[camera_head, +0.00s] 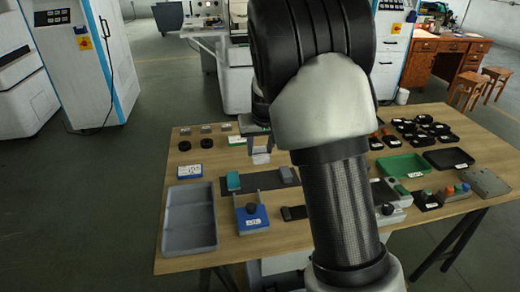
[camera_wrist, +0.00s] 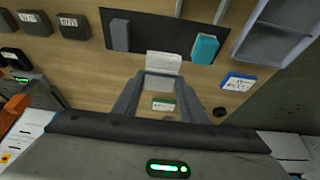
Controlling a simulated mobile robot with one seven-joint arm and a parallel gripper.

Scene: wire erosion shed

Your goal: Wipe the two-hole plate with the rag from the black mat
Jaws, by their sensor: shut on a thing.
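My gripper (camera_head: 261,152) is above the table, left of my arm in the head view. In the wrist view my gripper (camera_wrist: 163,75) is shut on a pale, flat piece that looks like the rag (camera_wrist: 163,62); in the head view the rag (camera_head: 261,158) shows as a small whitish patch. The black mat (camera_wrist: 160,30) lies on the table beyond the fingertips, with a teal block (camera_wrist: 205,48) and a grey block (camera_wrist: 120,36) on it. A flat grey plate (camera_head: 486,182) lies at the table's right end; its holes are too small to confirm.
A grey tray (camera_head: 189,218) stands at the table's left front. A blue labelled block (camera_head: 251,215), green tray (camera_head: 402,165) and black tray (camera_head: 448,158) also take up room. Small black parts crowd the back right. My arm hides the table's middle.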

